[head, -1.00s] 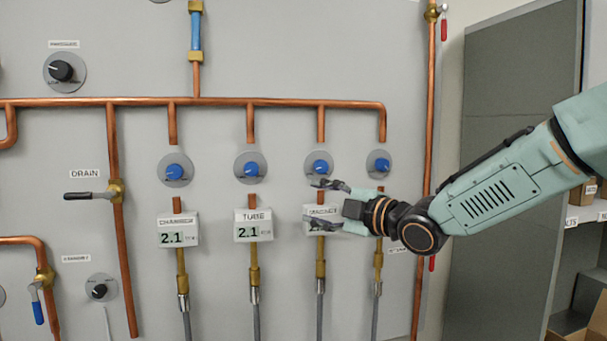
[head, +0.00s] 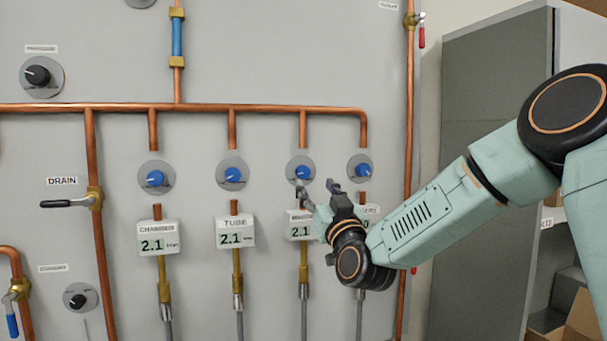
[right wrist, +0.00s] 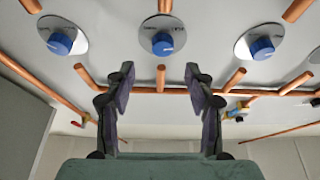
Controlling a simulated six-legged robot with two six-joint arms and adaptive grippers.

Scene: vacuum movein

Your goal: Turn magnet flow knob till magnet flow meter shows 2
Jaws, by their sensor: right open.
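The magnet flow knob (head: 301,171) is blue on a round grey plate, third from the left in the row. It also shows at the top middle of the right wrist view (right wrist: 162,42). The magnet flow meter (head: 300,228) below it appears to read 2.1; its right edge is partly covered. My right gripper (head: 318,188) is open and empty, its fingertips just below and right of the knob in the head view. In the right wrist view its fingers (right wrist: 160,75) stand apart with the knob beyond the gap, not visibly touched. My left gripper is out of view.
Blue knobs flank it: the tube knob (head: 232,174) on the left and another (head: 361,168) on the right. The tube meter (head: 235,232) and chamber meter (head: 158,238) read 2.1. A copper pipe (head: 250,110) runs above the knobs. A grey cabinet (head: 475,110) stands at right.

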